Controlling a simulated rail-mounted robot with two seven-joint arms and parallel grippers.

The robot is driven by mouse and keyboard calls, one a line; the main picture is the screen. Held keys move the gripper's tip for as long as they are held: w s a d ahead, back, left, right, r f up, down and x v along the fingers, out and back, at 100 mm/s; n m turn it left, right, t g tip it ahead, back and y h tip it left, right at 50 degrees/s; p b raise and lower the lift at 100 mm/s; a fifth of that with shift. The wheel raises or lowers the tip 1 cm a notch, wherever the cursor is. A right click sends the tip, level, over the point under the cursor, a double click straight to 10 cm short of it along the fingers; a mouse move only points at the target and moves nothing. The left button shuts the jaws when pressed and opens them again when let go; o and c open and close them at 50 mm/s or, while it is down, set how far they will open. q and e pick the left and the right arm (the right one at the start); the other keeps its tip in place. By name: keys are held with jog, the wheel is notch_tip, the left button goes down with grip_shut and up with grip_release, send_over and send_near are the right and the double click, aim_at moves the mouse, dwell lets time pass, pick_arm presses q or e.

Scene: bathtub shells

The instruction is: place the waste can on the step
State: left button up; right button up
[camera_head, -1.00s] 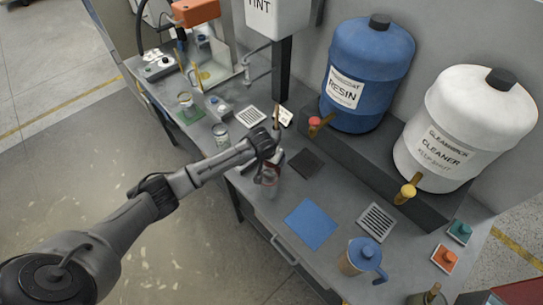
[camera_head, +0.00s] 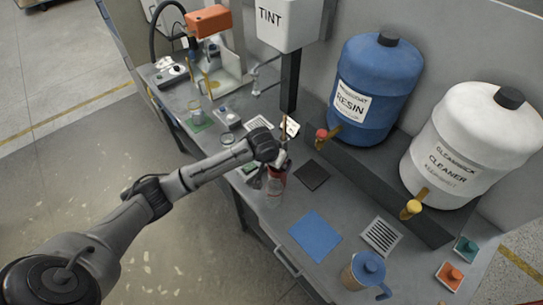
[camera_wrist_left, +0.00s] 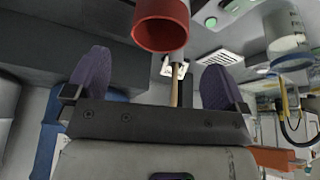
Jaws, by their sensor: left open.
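The waste can appears to be the red open-topped can (camera_head: 278,174) on the workbench, partly hidden by my left gripper in the head view. In the wrist view the red can (camera_wrist_left: 161,24) shows at the top, its rim facing the gripper, beyond the two purple-grey fingers. My left gripper (camera_head: 268,170) is open right beside the can; in the wrist view the space between its fingertips (camera_wrist_left: 156,75) holds no gripped object. The step looks to be the long dark ledge (camera_head: 432,229) under the blue and white drums. My right gripper is out of view.
The blue resin drum (camera_head: 375,85) and white cleaner drum (camera_head: 465,145) stand on the ledge, with taps over its front. A clear jar (camera_head: 273,198) is near the can. A dark pad (camera_head: 312,176), blue mat (camera_head: 315,235), grille (camera_head: 381,236) and jug (camera_head: 362,272) lie rightward.

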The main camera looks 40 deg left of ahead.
pick_arm(q)
jog(key=shift+v, duration=2.05)
jog(key=s+d+f+m, duration=0.1)
jog(key=s+d+f, duration=0.2)
jog(key=s, duration=0.4)
jog(key=s+d+f+m+h, duration=0.1)
jog(key=s+d+f, duration=0.2)
jog(key=s+d, duration=0.3)
jog(key=s+d+f+m, duration=0.2)
jog(key=s+d, duration=0.3)
jog(key=s, duration=0.5)
jog(key=shift+s+f+g+h, duration=0.2)
jog(key=shift+f+g+h, duration=0.2)
jog(key=shift+f, duration=0.45)
jog(key=shift+y, duration=0.3)
jog(key=s, duration=0.5)
jog(key=s+r, duration=0.1)
jog(key=s, duration=0.2)
jog(key=shift+a, duration=0.15)
jog(key=shift+c, duration=0.6)
jog(key=shift+s+a+r, duration=0.1)
jog(key=shift+s+r, duration=0.05)
jog(key=shift+s, duration=0.1)
jog(key=shift+c, duration=1)
